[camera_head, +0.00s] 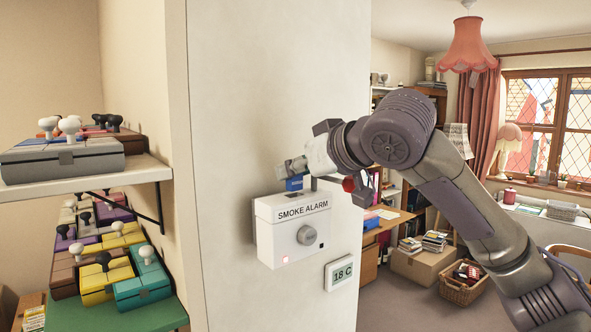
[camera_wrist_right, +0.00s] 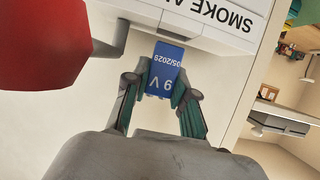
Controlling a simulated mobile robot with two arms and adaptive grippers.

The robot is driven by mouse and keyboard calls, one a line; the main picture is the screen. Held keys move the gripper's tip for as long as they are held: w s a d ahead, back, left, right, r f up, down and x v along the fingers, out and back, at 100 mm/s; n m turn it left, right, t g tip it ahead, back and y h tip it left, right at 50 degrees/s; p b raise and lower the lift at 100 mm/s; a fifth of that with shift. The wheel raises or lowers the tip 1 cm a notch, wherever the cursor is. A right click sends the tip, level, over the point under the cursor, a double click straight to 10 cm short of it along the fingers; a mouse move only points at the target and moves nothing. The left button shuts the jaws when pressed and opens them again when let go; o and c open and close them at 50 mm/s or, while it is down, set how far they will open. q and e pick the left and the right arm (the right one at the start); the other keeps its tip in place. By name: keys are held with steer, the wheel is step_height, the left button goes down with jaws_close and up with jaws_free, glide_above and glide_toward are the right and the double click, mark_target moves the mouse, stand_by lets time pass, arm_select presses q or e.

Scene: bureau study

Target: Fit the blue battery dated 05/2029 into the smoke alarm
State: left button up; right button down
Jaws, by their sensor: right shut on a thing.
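The white smoke alarm (camera_head: 275,245) is fixed to the pale wall, with its name on the front, a grey round knob and a lit red square. My right gripper (camera_head: 297,178) is above its top edge. It is shut on the blue battery (camera_head: 294,184), which stands upright over the alarm's top. In the right wrist view the battery (camera_wrist_right: 165,68) reads 9 V and 05/2029 upside down between the fingers (camera_wrist_right: 162,95). Its far end meets the edge of the alarm (camera_wrist_right: 200,20); whether it has entered cannot be told. My left gripper is out of view.
A blurred red round thing (camera_wrist_right: 40,45) and a grey rod (camera_wrist_right: 110,42) are close beside the gripper. A thermostat reading 18 C (camera_head: 340,272) is on the wall below right. Left shelves (camera_head: 85,186) hold coloured boxes with knobs.

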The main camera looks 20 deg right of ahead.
mark_target(297, 188)
steer(key=shift+f+b, duration=0.55)
steer(key=shift+f, duration=1.1)
stand_by(0.5)
